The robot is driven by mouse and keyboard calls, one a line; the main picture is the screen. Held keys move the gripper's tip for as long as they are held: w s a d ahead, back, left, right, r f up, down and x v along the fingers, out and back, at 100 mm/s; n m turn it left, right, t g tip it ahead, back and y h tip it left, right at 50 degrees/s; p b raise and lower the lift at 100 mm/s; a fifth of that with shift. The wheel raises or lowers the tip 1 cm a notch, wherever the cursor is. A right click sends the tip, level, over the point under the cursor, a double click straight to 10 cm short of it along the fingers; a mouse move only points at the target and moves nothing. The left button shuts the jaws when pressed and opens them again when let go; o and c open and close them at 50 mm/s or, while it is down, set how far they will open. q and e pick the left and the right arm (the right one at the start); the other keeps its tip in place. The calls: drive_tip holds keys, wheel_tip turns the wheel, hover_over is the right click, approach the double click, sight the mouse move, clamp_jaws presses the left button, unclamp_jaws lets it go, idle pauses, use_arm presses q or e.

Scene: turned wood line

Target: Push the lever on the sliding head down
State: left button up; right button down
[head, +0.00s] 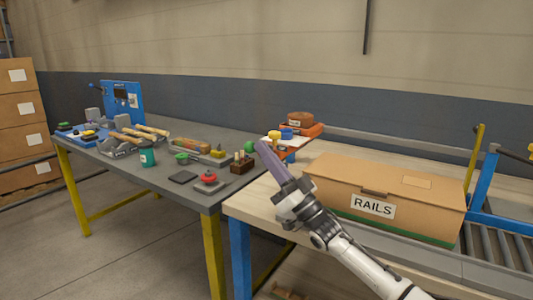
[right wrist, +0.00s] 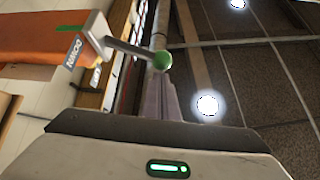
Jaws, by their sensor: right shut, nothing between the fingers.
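The orange sliding head (head: 312,130) stands at the back of the light wooden bench, just beyond my right gripper. The knob also shows in the head view (head: 248,147), beside my fingertips. My right gripper (head: 262,150) is shut and empty, its fingers (right wrist: 161,98) pointing toward the knob. I cannot tell whether they touch. My left gripper is not in view.
A cardboard box marked RAILS (head: 385,195) fills the bench right of my right gripper. A grey table (head: 215,190) on the left holds a blue machine (head: 122,100), a teal cup (head: 147,155) and several small parts. A roller conveyor (head: 505,250) stands at the right.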

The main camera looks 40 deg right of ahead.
sight(253, 152)
drive_tip(key=f+b, duration=0.1)
drive_tip(key=f+n+y+b, duration=0.1)
drive_tip(key=f+b, duration=0.1)
drive_tip(key=shift+s+a+f, duration=0.1)
drive_tip(key=shift+s+a, duration=0.05)
drive_tip(key=shift+a, duration=0.25)
wheel_tip(253, 152, down, 3)
drive_tip(key=shift+r+g+b, duration=0.15)
drive_tip(key=shift+g+b, duration=0.15)
drive_tip(key=shift+b, duration=0.6)
drive_tip(key=s+d, duration=0.4)
drive_tip(key=s, duration=0.8)
drive_tip(key=shift+s+f+p, duration=0.2)
drive_tip(key=shift+s+p, duration=0.05)
drive_tip(key=shift+p, duration=0.2)
